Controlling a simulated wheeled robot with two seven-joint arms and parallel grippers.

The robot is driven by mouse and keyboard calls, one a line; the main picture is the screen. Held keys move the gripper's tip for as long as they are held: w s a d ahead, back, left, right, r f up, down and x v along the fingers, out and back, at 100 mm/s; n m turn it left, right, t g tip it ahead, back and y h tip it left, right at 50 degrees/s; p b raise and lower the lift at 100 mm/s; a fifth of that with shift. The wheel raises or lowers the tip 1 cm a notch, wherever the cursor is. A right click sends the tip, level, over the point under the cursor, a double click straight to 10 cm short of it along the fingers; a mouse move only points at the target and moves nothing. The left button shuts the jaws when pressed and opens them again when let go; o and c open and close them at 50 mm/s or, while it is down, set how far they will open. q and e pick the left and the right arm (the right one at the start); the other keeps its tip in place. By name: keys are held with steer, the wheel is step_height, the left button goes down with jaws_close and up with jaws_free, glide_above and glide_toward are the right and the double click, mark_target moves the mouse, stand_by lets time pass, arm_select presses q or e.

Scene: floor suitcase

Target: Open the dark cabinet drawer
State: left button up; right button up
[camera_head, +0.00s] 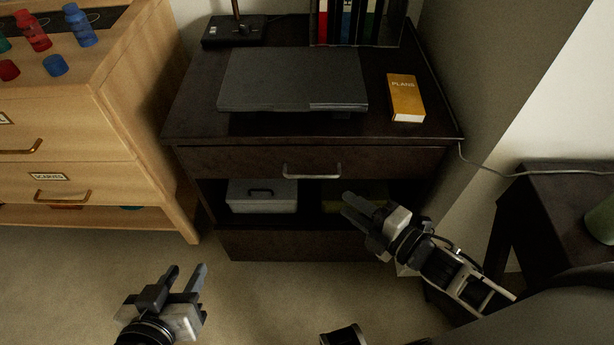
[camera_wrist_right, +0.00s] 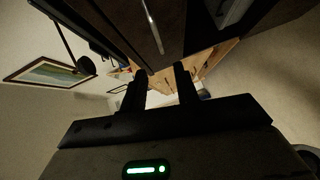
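The dark cabinet (camera_head: 180,125) stands against the wall at the centre of the head view. Its drawer (camera_head: 240,162) sits flush under the top and looks shut, with a silver bar handle (camera_head: 312,171) at its middle. The handle also shows in the right wrist view (camera_wrist_right: 153,27). My right gripper (camera_head: 355,208) is open and empty in front of the cabinet, below and right of the handle, apart from it. Its two fingers (camera_wrist_right: 160,82) show in the right wrist view with a gap between them. My left gripper (camera_head: 183,275) is open and empty above the carpet, left of the cabinet.
A laptop (camera_head: 293,78), an orange box (camera_head: 405,98) and books (camera_head: 358,22) lie on the cabinet top. A white box (camera_head: 262,196) sits in the open shelf below the drawer. A wooden dresser (camera_head: 130,120) stands left, a dark side table (camera_head: 560,185) right. Carpet in front is clear.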

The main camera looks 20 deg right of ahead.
mark_target(307, 176)
steer(key=b+x, duration=0.1)
steer(key=x, duration=1.2)
steer(key=shift+w, duration=0.2)
jaws_close()
